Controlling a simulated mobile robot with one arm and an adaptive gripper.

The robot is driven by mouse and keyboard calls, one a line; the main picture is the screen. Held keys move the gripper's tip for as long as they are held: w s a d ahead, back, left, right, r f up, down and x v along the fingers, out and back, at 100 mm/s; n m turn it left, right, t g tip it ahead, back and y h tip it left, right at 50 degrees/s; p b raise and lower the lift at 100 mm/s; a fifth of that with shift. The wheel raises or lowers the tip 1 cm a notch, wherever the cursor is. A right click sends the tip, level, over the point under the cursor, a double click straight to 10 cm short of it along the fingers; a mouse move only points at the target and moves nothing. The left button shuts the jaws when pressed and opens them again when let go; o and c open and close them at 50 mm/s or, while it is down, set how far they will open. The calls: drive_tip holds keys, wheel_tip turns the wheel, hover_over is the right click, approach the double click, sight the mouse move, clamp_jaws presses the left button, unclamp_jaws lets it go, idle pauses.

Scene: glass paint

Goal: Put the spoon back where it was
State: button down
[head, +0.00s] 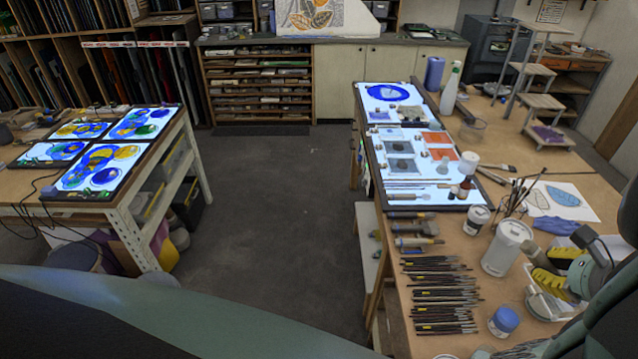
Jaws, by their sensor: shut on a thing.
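My gripper (545,266), with yellow finger pads, is at the right edge of the head view, low over the right worktable (565,180). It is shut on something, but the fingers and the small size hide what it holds. I cannot make out the spoon for certain anywhere in the view. The gripper is just right of a large white jar (507,248), above or beside a small white rack (548,298). I cannot tell whether it touches the rack.
Several brushes or tools (438,295) lie in rows at the table's front left. Lit glass panels (405,177) lie farther back. The floor (285,215) between the tables is clear.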

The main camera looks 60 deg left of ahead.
drive_tip(key=s+d+f+n+g+h+b, duration=0.2)
drive_tip(key=d+f+n+g+h+b, duration=0.2)
drive_tip(key=f+n, duration=0.4)
drive_tip(key=s+d+f+n+g+h+b, duration=0.2)
drive_tip(key=d+f+n+g+h+b, duration=0.15)
drive_tip(key=f+n, duration=0.5)
drive_tip(key=s+d+f+n+t+b, duration=0.1)
drive_tip(key=s+d+f+n+b, duration=0.15)
drive_tip(key=d, duration=0.25)
drive_tip(key=s+d+f+n+t+h+b, duration=0.1)
drive_tip(key=s+d+n+b, duration=0.1)
drive_tip(key=d+n, duration=0.25)
drive_tip(key=s+d+f+n+t+b, duration=0.2)
drive_tip(key=d+b, duration=0.1)
drive_tip(key=d, duration=0.2)
drive_tip(key=shift+n+g, duration=0.25)
drive_tip(key=shift+w+f+b, duration=0.15)
drive_tip(key=shift+f+b, duration=1.75)
drive_tip(key=shift+f, duration=1.05)
drive_tip(key=shift+w+f+b, duration=0.15)
drive_tip(key=shift+f+b, duration=1.7)
drive_tip(key=shift+f, duration=1.1)
drive_tip(key=shift+f+b, duration=0.3)
drive_tip(key=shift+f, duration=0.2)
drive_tip(key=c, duration=1)
unclamp_jaws()
drive_tip(key=shift+o, duration=0.2)
